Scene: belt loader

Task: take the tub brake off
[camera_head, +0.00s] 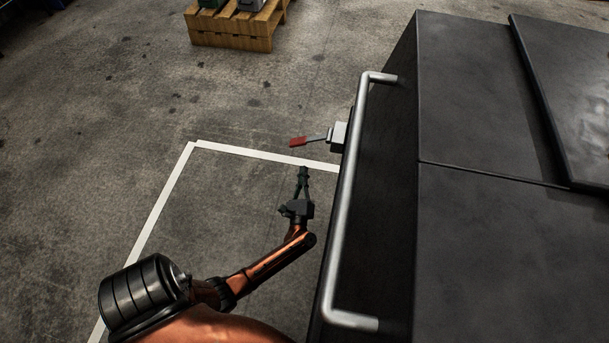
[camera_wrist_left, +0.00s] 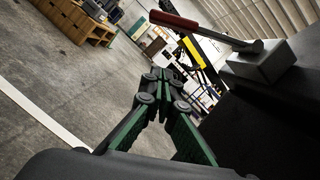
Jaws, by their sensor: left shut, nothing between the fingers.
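The tub (camera_head: 385,180) is a large dark grey box with a bent metal rail (camera_head: 346,200) along its near left side. The brake lever, with a red grip (camera_head: 297,142), sticks out to the left from a pale block (camera_head: 338,136) on the tub's side. In the left wrist view the red grip (camera_wrist_left: 174,20) is at the top and the block (camera_wrist_left: 262,62) is at the right. My left gripper (camera_head: 303,172) is shut and empty, just below the red grip in the head view and apart from it. Its fingertips (camera_wrist_left: 163,76) meet in the wrist view. My right gripper is not in view.
White floor lines (camera_head: 250,153) mark a bay around my left arm. A wooden pallet (camera_head: 235,30) with things on it stands at the back. The concrete floor left of the tub is mostly clear. The tub's side and rail are close to my left arm's right.

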